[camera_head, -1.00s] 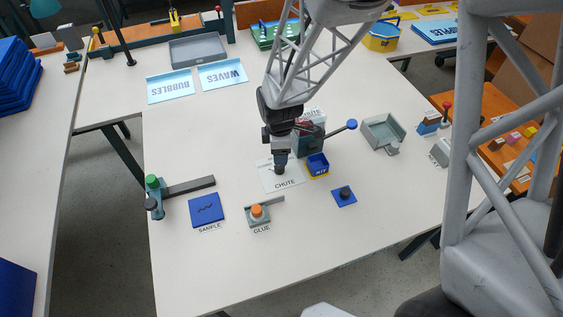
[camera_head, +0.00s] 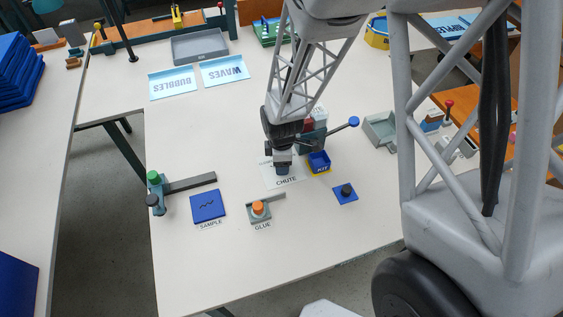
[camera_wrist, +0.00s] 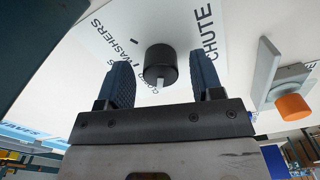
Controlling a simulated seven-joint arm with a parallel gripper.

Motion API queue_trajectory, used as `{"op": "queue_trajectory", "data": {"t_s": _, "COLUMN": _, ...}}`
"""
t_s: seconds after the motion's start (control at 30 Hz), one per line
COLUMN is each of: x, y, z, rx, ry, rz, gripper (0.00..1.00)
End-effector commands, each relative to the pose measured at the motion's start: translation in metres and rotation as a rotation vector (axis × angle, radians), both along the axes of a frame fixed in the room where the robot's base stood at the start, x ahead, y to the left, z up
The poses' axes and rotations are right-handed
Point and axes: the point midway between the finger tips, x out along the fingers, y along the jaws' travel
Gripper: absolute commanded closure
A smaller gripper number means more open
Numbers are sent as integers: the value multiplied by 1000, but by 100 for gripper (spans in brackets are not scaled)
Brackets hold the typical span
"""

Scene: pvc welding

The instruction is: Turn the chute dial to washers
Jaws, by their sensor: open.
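The chute dial (camera_wrist: 160,63) is a round black knob with a white pointer mark. It stands on a white plate (camera_wrist: 222,15) printed CHUTE, with WASHERS and other partly hidden words around it. In the wrist view the white mark faces the gripper's palm, and WASHERS is left of the knob. My gripper (camera_wrist: 162,68) is open, with one dark blue ribbed finger on each side of the knob; I cannot tell if they touch it. In the head view my gripper (camera_head: 282,168) is over the chute plate (camera_head: 292,181) and hides the knob.
A blue and yellow bin (camera_head: 319,163) stands close right of the gripper. The glue button (camera_head: 258,208), blue sample plate (camera_head: 208,206) and a blue base with a dark knob (camera_head: 346,191) are nearer the front. The table (camera_head: 300,245) is clear in front.

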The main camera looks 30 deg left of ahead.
Motion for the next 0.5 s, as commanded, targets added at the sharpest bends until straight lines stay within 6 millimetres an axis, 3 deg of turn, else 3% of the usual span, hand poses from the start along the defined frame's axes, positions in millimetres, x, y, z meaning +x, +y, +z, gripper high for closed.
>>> {"op": "queue_trajectory", "data": {"t_s": 0.5, "x": 0, "y": 0, "z": -10, "rx": -1, "ry": 1, "rz": 0, "gripper": 40}}
